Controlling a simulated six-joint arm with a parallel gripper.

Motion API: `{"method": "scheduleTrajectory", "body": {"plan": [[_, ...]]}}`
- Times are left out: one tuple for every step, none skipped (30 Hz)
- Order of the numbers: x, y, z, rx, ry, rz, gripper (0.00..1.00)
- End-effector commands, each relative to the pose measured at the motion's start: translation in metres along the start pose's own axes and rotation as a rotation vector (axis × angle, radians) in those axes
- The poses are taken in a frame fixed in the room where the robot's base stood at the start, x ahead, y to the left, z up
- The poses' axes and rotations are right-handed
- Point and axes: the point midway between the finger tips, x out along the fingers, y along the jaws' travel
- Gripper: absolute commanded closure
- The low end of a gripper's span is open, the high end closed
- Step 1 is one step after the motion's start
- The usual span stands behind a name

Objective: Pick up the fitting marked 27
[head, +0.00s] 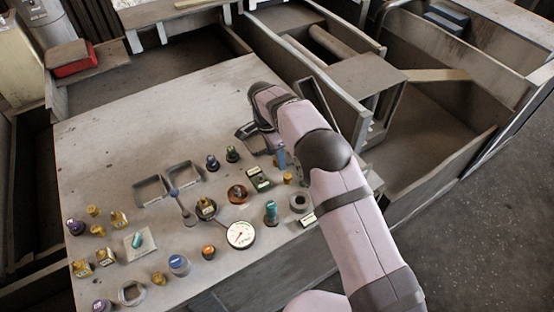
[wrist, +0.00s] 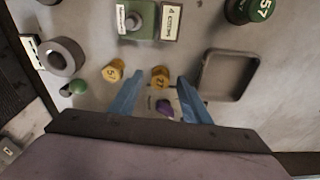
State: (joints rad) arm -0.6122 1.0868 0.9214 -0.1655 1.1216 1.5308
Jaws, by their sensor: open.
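The yellow fitting marked 27 (wrist: 160,77) stands in the wrist view, at the tips of my gripper (wrist: 160,88). The two blue fingers are apart, one on each side of it, with visible gaps. I cannot tell how high the tips are above the table. A purple piece (wrist: 164,108) lies between the fingers, closer to the palm. A second yellow fitting (wrist: 113,70), with a mark that looks like 57, stands just left of the left finger. In the head view my gripper (head: 280,158) is low over the table's right side, and the arm hides most of that spot.
A green box with a knob (wrist: 137,20) stands beyond the fitting. A grey square tray (wrist: 203,75) is close right of the right finger. A grey ring (wrist: 60,57) lies to the left. Several fittings and a gauge (head: 241,235) crowd the table's front; its back (head: 170,100) is clear.

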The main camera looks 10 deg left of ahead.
Motion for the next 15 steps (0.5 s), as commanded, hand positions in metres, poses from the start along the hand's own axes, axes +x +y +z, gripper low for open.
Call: {"method": "scheduleTrajectory", "body": {"plan": [[0.0001, 0.0001, -0.0001, 0.0, 0.0, 0.0, 0.57], [0.0, 0.0, 0.0, 0.0, 0.0, 0.0, 0.64], [-0.0001, 0.0, 0.0, 0.0, 0.0, 0.0, 0.73], [-0.0001, 0.0001, 0.0, 0.0, 0.0, 0.0, 0.81], [-0.0001, 0.0001, -0.0001, 0.0, 0.0, 0.0, 0.88], [-0.0002, 0.0001, 0.0, 0.0, 0.0, 0.0, 0.97], [-0.0002, 0.0001, 0.0, 0.0, 0.0, 0.0, 1.0], [-0.0002, 0.0001, 0.0, 0.0, 0.0, 0.0, 1.0], [-0.0005, -0.0001, -0.0001, 0.0, 0.0, 0.0, 1.0], [-0.0005, -0.0001, -0.0001, 0.0, 0.0, 0.0, 1.0], [-0.0005, -0.0001, -0.0001, 0.0, 0.0, 0.0, 1.0], [-0.0006, -0.0001, -0.0001, 0.0, 0.0, 0.0, 1.0], [-0.0006, -0.0001, -0.0001, 0.0, 0.0, 0.0, 1.0], [-0.0007, -0.0001, -0.0001, 0.0, 0.0, 0.0, 1.0], [-0.0011, -0.0002, -0.0002, 0.0, 0.0, -0.001, 1.0]]}}
